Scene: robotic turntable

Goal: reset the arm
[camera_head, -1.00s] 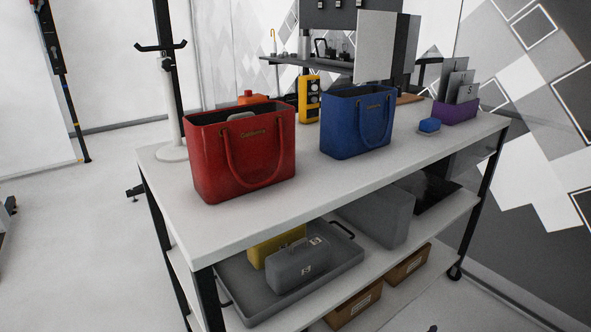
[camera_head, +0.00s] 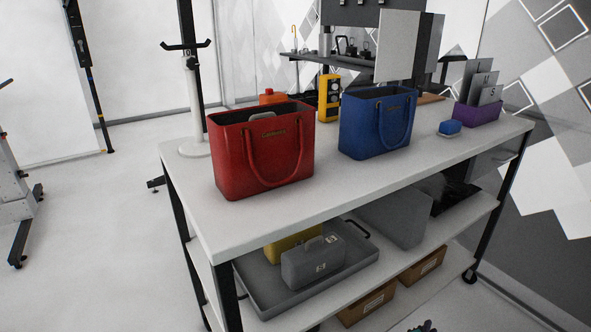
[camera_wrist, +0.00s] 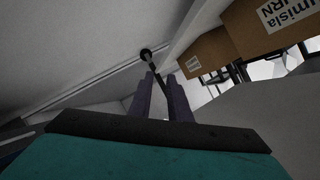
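My gripper (camera_wrist: 159,76) shows in the wrist view as two grey-purple fingers pointing away from the camera. A narrow gap lies between the fingers, and I see nothing held in it. A dark table leg with a caster (camera_wrist: 146,55) shows beyond the fingertips. A teal surface with a dark bar crosses the bottom of this view. In the head view, only a small dark piece shows at the bottom edge; I cannot tell whether it is part of my arm.
A cart (camera_head: 205,222) carries a red bag (camera_head: 232,165), a blue bag (camera_head: 358,135) and a purple box (camera_head: 470,117). Its lower shelves hold a grey tray (camera_head: 262,300) and brown boxes (camera_head: 368,302). Brown boxes (camera_wrist: 200,60) are close right in the wrist view. Open floor (camera_head: 100,240) lies left.

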